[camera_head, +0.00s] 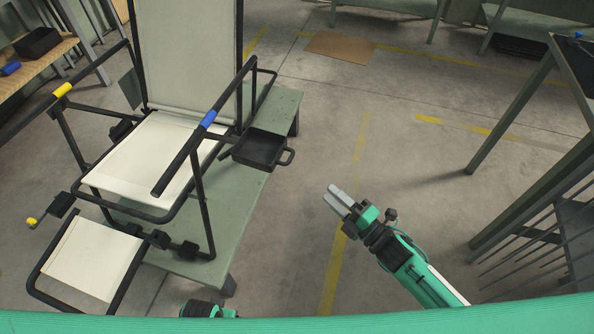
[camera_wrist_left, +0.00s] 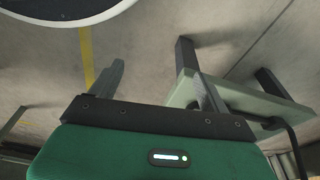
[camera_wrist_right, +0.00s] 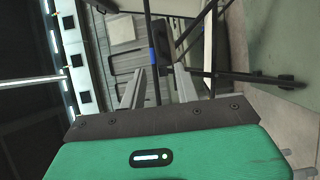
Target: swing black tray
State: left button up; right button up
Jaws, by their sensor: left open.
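The black tray (camera_head: 262,149) is a shallow dark box with a loop handle on its right side. It sits at the right side of the lounger (camera_head: 160,150), below the armrest with the blue band (camera_head: 208,119). My right gripper (camera_head: 332,193) is to the right of and nearer than the tray, empty and apart from it. In the right wrist view its fingers (camera_wrist_right: 160,82) are spread, with the blue-banded bar (camera_wrist_right: 152,55) beyond them. My left gripper's fingers (camera_wrist_left: 158,82) are open and empty over floor; in the head view only a green part of that arm shows at the bottom edge.
The lounger stands on a green platform (camera_head: 225,215). A yellow-banded armrest (camera_head: 62,90) is on its left. A dark-framed table and rack (camera_head: 560,120) stand at the right. A cardboard sheet (camera_head: 340,47) lies on the floor behind. Floor between tray and rack is clear.

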pick_arm(q)
jog(key=f, duration=0.1)
jog(key=s+f+p, duration=0.1)
jog(key=f, duration=0.1)
jog(key=shift+a+f, duration=0.15)
jog(key=shift+a, duration=0.05)
pick_arm(e)
jog(key=x, duration=1.4)
jog(key=shift+s+r, duration=0.2)
jog(key=shift+r, duration=0.1)
jog(key=shift+a, duration=0.15)
grip_shut()
